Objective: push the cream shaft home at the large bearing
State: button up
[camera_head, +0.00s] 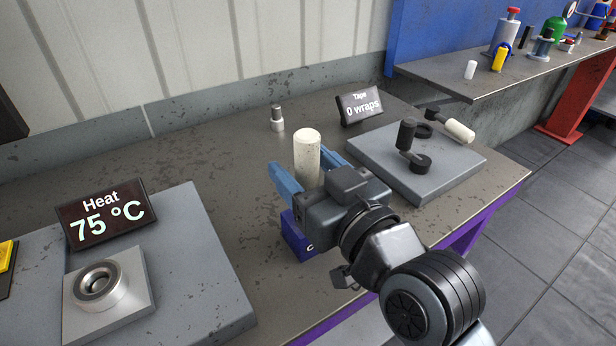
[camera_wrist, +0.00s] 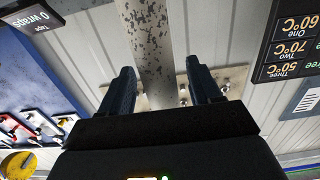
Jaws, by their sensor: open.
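The cream shaft (camera_head: 307,152) stands upright in the head view, its lower part hidden by my gripper. My gripper (camera_head: 302,163) is open, with one blue finger on each side of the shaft; contact cannot be told. A blue block (camera_head: 296,238) marked C shows below and in front of the gripper; whether the shaft stands in it is hidden. At the lower left, a metal ring (camera_head: 98,282), possibly the large bearing, sits on a square metal block. In the wrist view, a pale speckled strip runs between my open fingers (camera_wrist: 160,72); I cannot tell whether it is the shaft.
A Heat sign (camera_head: 106,214) reads 75 °C. A grey plate (camera_head: 452,168) at the right bears black and cream cylinders and black rings. A small grey-white piece (camera_head: 277,120) and a Tape sign (camera_head: 360,105), 0 wraps, stand behind.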

jog(key=shift+x, duration=0.8)
jog(key=shift+c, duration=0.2)
grip_shut()
